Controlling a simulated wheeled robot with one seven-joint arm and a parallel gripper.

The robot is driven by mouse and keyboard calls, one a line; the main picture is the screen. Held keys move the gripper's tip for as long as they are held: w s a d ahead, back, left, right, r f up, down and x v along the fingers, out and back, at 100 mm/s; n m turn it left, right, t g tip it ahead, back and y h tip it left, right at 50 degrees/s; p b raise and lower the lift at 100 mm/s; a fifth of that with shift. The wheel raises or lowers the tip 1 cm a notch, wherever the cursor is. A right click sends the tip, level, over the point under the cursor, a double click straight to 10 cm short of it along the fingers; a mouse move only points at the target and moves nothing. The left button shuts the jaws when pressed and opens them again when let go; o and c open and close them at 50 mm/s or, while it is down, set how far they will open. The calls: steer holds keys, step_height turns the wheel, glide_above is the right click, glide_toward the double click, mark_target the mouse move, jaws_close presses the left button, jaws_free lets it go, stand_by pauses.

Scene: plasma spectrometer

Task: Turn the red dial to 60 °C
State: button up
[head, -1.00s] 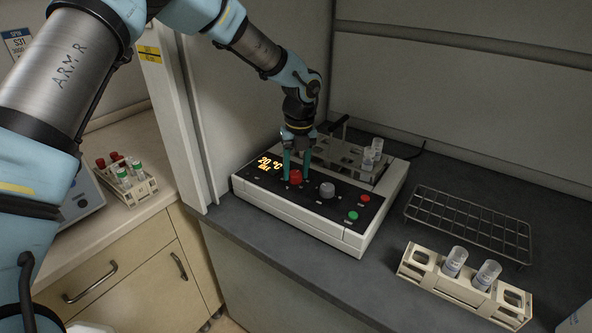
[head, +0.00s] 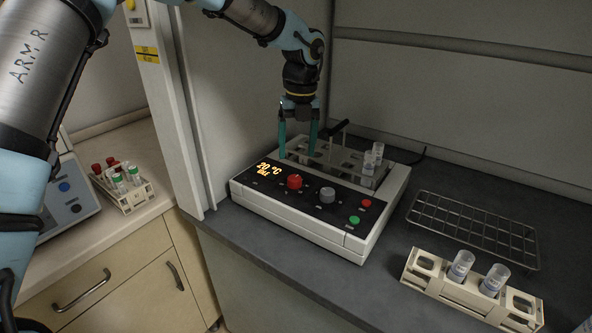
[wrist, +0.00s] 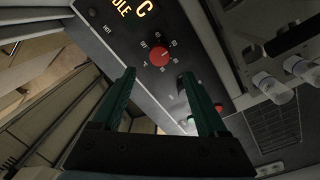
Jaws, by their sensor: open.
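The red dial (head: 294,181) sits on the black front panel of the white heating unit (head: 290,229). In the wrist view the red dial (wrist: 159,55) shows with small markings around it; I cannot read its setting surely. The lit display (head: 268,170) reads 20 °C with a second line that looks like IDLE. My gripper (head: 297,155) has its two green fingers apart and empty, above and behind the dial, clear of it. In the wrist view my gripper (wrist: 157,75) frames the dial between and beyond its fingertips.
A grey knob (head: 327,195), a red button (head: 366,203) and a green button (head: 354,219) share the panel. Tubes (head: 374,158) and a dark upright rod stand behind. A wire rack (head: 472,229) and a tube holder (head: 470,291) lie right. A white post (head: 172,110) stands left.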

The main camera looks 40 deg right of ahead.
steer(key=shift+r, duration=1.45)
steer(key=shift+s, duration=0.1)
